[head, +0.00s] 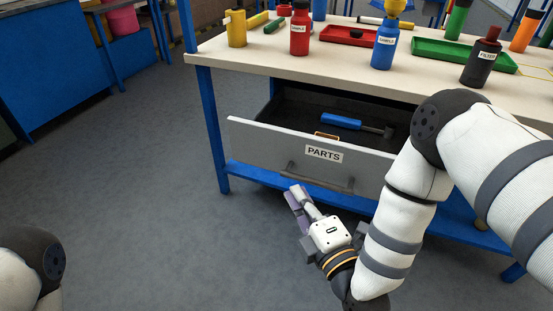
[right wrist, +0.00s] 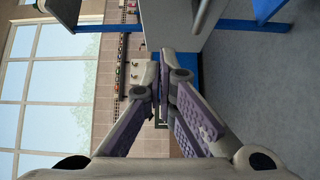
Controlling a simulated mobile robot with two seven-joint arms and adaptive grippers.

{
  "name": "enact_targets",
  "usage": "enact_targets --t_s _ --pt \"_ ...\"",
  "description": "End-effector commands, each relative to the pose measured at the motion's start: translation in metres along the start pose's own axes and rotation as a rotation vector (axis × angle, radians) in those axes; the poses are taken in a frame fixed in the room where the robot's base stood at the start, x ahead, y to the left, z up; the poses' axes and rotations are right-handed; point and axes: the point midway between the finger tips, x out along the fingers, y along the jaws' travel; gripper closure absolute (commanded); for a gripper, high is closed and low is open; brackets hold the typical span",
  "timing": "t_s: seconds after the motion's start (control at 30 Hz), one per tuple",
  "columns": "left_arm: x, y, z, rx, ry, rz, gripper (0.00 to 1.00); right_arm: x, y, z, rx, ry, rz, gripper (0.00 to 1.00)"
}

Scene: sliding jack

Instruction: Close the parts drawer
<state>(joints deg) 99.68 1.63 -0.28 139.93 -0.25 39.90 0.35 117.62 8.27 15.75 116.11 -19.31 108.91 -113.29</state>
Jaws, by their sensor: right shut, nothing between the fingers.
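The parts drawer stands open under the workbench. Its grey front (head: 265,140) carries a PARTS label (head: 323,153) and a dark bar handle (head: 315,179). Inside the drawer lie a blue-handled tool (head: 341,121) and a small orange-edged item (head: 326,136). My right gripper (head: 296,194) is shut and empty. In the head view its fingertips appear just below the left end of the handle; contact cannot be told. In the right wrist view its purple-padded fingers (right wrist: 160,76) meet at the tips. My left gripper is not in view; only part of my left arm shows at lower left.
The workbench top (head: 232,52) holds bottles, a red tray (head: 335,36) and a green tray (head: 430,53). A blue leg (head: 212,130) and a blue lower rail (head: 250,172) frame the drawer. The grey floor (head: 130,180) at left is clear.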

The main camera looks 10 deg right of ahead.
Motion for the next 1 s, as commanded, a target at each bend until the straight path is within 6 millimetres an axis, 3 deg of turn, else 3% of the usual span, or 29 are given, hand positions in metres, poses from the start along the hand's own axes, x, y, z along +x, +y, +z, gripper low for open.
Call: enact_targets --t_s 0.5,0.7,1.0 --pt "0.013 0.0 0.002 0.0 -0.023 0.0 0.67 0.102 -0.001 0.007 0.001 -0.004 -0.002 1.0" --pt "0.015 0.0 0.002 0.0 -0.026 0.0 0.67 0.119 -0.001 0.025 0.002 -0.002 -0.003 1.0" --pt "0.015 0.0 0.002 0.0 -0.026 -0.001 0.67 0.123 -0.001 0.029 0.002 0.0 -0.004 1.0"
